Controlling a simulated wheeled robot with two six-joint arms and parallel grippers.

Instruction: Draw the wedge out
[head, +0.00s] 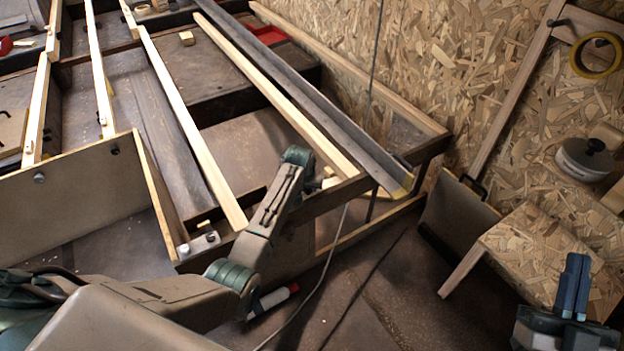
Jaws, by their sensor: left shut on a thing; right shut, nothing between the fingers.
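The wedge appears to be the small pale wooden piece (331,182) by the dark front rail, beside the end of a long pale batten. Only a little of it shows, and I cannot tell whether it touches the rail. My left gripper (316,184) is at this piece and shut on it, with its fingers mostly hidden behind my own wrist and forearm. My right gripper (572,287) is shut and empty at the lower right, far from the wedge, pointing up in front of the chipboard stool.
Long pale battens (190,125) and a dark beam (300,90) span the wooden frame. A chipboard stool (540,250) stands at the right. A grey cable (335,255) hangs past the front rail (315,205). A red-capped tube (273,300) lies below it. Bare floor shows at front centre.

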